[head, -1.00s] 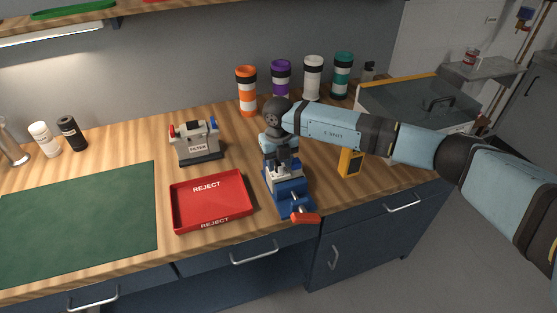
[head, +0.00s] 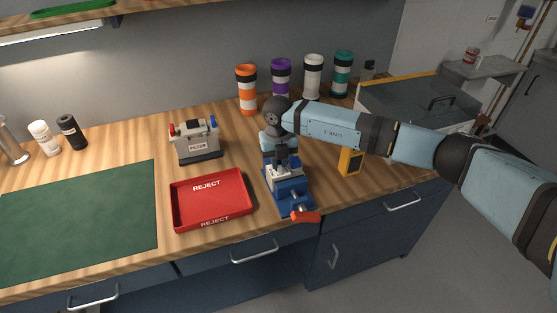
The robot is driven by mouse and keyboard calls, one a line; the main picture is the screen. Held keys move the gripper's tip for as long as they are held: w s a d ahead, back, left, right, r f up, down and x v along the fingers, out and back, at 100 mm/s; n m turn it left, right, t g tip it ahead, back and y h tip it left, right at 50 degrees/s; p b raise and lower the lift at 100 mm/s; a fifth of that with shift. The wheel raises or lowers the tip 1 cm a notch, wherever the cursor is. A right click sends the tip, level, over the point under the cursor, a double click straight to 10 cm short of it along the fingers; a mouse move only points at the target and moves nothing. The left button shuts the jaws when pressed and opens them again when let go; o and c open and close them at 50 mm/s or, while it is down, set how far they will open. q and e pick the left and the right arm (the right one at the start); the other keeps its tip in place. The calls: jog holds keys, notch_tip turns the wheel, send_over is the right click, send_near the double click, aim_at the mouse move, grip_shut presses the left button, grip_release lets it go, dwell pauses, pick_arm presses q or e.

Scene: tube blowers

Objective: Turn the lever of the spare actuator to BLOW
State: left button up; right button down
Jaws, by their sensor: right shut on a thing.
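A small pale grey device, which looks like the spare actuator (head: 286,171), sits in a blue vise (head: 292,190) with a red handle (head: 305,216) near the bench's front edge. My right gripper (head: 281,163) points down onto the top of this device and is shut on a part of it, apparently its lever. The gripper and wrist hide the lever, so its angle and any BLOW marking cannot be read. My left gripper is not in view.
A red REJECT tray (head: 212,200) lies just left of the vise. A grey FILTER unit (head: 196,142) stands behind the tray. Several banded tubes (head: 246,90) stand along the wall. A yellow device (head: 350,161) stands right of the vise. A green mat (head: 75,220) is at left.

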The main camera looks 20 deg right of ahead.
jog(key=m, duration=1)
jog(key=shift+w+a+r+p, duration=0.1)
jog(key=shift+p, duration=0.3)
jog(key=shift+m, duration=0.4)
jog(key=c, duration=1.1)
grip_release()
notch_tip(320, 180, up, 14)
jog(key=shift+f+b, duration=0.1)
jog(key=shift+b, duration=0.75)
